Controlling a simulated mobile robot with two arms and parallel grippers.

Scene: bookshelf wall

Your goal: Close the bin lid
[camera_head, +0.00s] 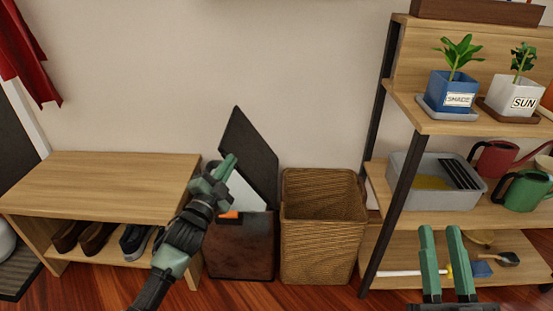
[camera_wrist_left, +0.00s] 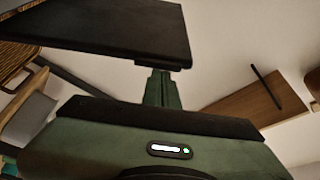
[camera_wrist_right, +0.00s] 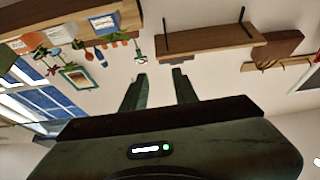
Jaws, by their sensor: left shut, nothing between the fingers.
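The bin (camera_head: 240,250) is a dark brown box on the floor between the bench and the wicker basket. Its black lid (camera_head: 252,150) stands raised and tilted, with a white inside and an orange patch showing at the bin's opening. My left gripper (camera_head: 231,158) is shut and empty, at the left edge of the raised lid. In the left wrist view the lid (camera_wrist_left: 110,35) is a dark panel close to the shut fingers (camera_wrist_left: 160,75); I cannot tell whether they touch. My right gripper (camera_head: 440,229) is open and empty in front of the shelf, away from the bin.
A wooden bench (camera_head: 105,185) with shoes underneath stands left of the bin. An open wicker basket (camera_head: 322,245) stands close on its right. A shelf unit (camera_head: 400,105) with potted plants, a grey tub (camera_head: 440,195) and watering cans stands further right. The wall is just behind.

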